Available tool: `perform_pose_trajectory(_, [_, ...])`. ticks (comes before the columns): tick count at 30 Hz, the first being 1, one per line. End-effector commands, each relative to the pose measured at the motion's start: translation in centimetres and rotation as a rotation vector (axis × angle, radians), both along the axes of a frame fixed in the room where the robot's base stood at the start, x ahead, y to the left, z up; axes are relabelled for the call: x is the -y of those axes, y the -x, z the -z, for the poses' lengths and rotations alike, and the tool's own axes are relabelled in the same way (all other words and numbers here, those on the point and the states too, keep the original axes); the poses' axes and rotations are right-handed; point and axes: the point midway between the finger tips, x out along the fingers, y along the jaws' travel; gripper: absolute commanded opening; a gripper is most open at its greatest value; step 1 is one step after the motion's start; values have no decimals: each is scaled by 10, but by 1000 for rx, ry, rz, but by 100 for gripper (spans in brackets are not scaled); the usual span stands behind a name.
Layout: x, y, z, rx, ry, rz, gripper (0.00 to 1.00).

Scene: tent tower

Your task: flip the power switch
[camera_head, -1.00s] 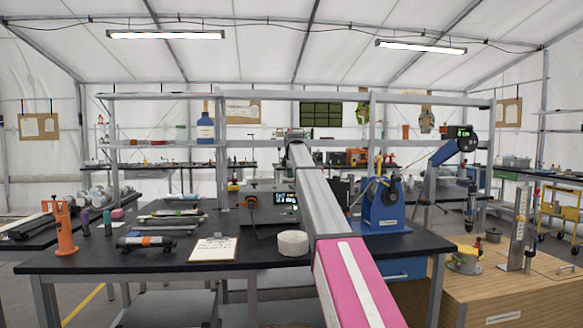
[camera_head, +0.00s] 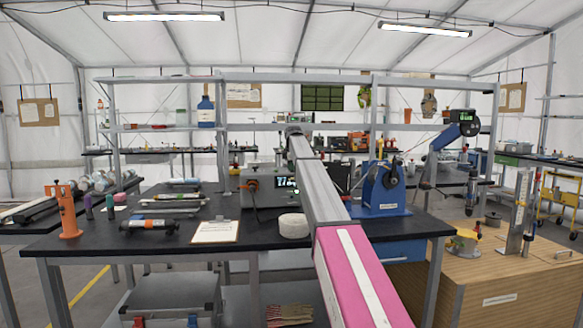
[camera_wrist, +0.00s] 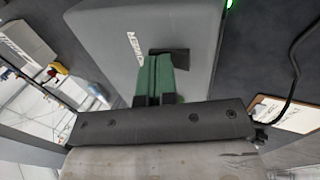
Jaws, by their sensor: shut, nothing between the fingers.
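In the wrist view a grey box (camera_wrist: 110,35) carries a printed label that seems to read POWER, upside down. A dark switch-like piece (camera_wrist: 181,57) sits on its face beside the label. My gripper (camera_wrist: 160,62) has its green fingers together and empty, with the tips right at this dark piece. Whether they touch it, and which way the switch is set, I cannot tell. In the head view the box with a lit display (camera_head: 284,186) stands on the black bench, partly behind my arm.
The black bench (camera_head: 130,236) holds a clipboard (camera_head: 215,231), a white round roll (camera_head: 293,226) and a blue machine (camera_head: 384,190) right of my arm. A black cable (camera_wrist: 292,70) runs near the box. A wooden cabinet (camera_head: 470,285) stands at the right.

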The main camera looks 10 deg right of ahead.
Motion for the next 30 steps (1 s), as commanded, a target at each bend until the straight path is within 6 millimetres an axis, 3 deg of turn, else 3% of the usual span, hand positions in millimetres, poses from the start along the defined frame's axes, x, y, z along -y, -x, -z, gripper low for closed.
perform_pose_trajectory(2, [0, -8, 5, -50, 0, 0, 0])
perform_pose_trajectory(11, [0, -3, 9, -49, 0, 0, 0])
perform_pose_trajectory(30, [0, 19, 14, -57, 0, 1, 0])
